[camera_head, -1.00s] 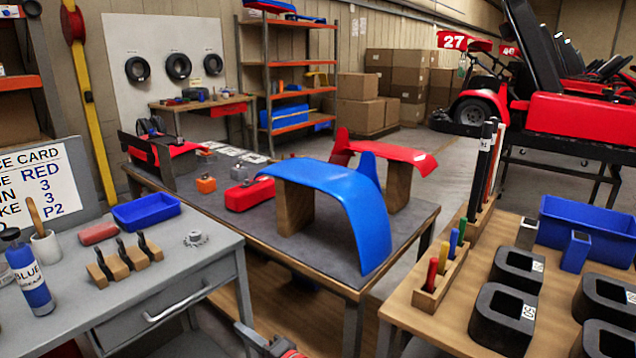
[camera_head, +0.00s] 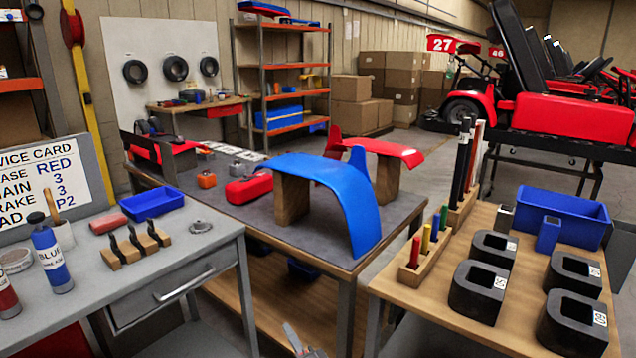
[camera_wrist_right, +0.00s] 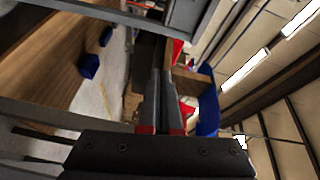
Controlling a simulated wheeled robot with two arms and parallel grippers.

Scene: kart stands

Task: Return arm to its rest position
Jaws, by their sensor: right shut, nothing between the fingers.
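My right gripper (camera_head: 292,332) shows at the bottom edge of the head view, low in the gap between the benches. It is shut and empty, in front of the middle table's lower shelf. In the right wrist view its two grey fingers (camera_wrist_right: 164,78) lie together with nothing between them. The rest of my right arm is mostly cut off by the frame edge. My left gripper is in neither view.
The middle table (camera_head: 310,250) carries a blue fender (camera_head: 350,200) and a red fender (camera_head: 385,149). The grey workbench (camera_head: 160,260) stands left. The wooden table (camera_head: 420,288) with black blocks (camera_head: 478,290) stands right. Open floor shows beyond.

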